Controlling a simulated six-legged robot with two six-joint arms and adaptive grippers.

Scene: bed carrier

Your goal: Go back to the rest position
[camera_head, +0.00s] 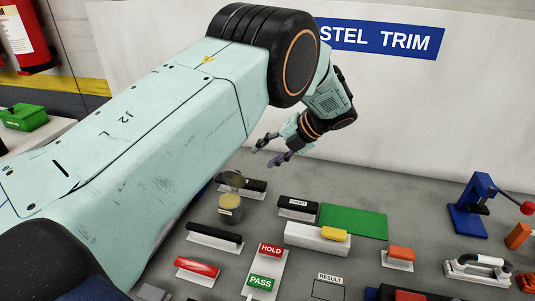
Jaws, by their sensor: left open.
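My left arm comes in from the left, large and close to the camera, and bends down at its far end. My left gripper (274,151) hangs over the far part of the grey bench (400,215). Its fingers are open with nothing between them. It is above and apart from the tools on the bench. My arm hides the left part of the bench. My right gripper does not show.
Below the gripper are a round tin (230,210), black-handled tools (215,237), a red-handled tool (197,268) and a HOLD/PASS board (260,293). A green mat (353,221) and a blue press (470,208) stand to the right. A white wall panel (440,110) rises behind.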

